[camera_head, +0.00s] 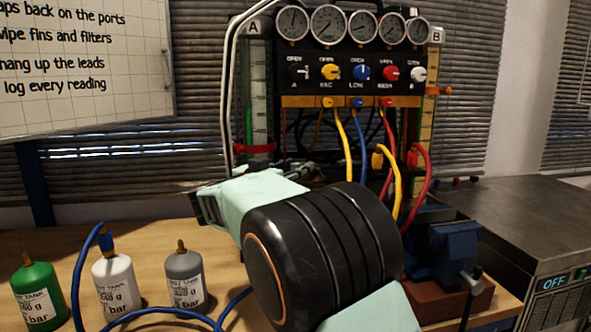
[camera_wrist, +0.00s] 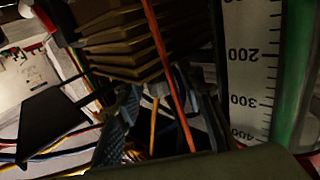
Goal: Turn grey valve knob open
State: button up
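The valve panel (camera_head: 355,88) stands upright at the back of the bench with a row of knobs. The rightmost knob (camera_head: 418,74), by the B end, looks pale grey; a black knob (camera_head: 299,72) is at the A end, with yellow, blue and red knobs between. My gripper is mostly hidden behind my arm in the head view, low and left of the panel. In the wrist view my gripper (camera_wrist: 163,112) has its textured fingers apart, with nothing clearly held. Hoses show beyond the fingers. No knob can be made out in the wrist view.
Round gauges (camera_head: 330,24) top the panel. Yellow, blue and red hoses (camera_head: 362,150) hang below it. A graduated scale (camera_wrist: 250,70) is close on the right in the wrist view. Green, white and grey tanks (camera_head: 184,279) stand at front left; a blue vise (camera_head: 452,250) is at right.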

jog(key=shift+c, duration=0.7)
grip_shut()
jog(key=shift+n+y, duration=0.3)
jog(key=shift+y, duration=0.2)
jog(key=shift+d+n+t+y, duration=0.15)
jog(key=shift+n+t+y, duration=0.6)
jog(key=shift+y, duration=0.35)
jog(key=shift+f+n+t+y+b, duration=0.25)
jog(key=shift+n+y+b, duration=0.5)
jog(key=shift+y, duration=0.45)
jog(key=n+y+b, duration=0.2)
jog(key=y, duration=0.2)
jog(key=shift+n, duration=0.4)
jog(key=shift+y+b, duration=0.5)
jog(key=shift+a+r+n+y, duration=0.15)
jog(key=shift+a+n+y, duration=0.05)
jog(key=shift+n+y, duration=0.35)
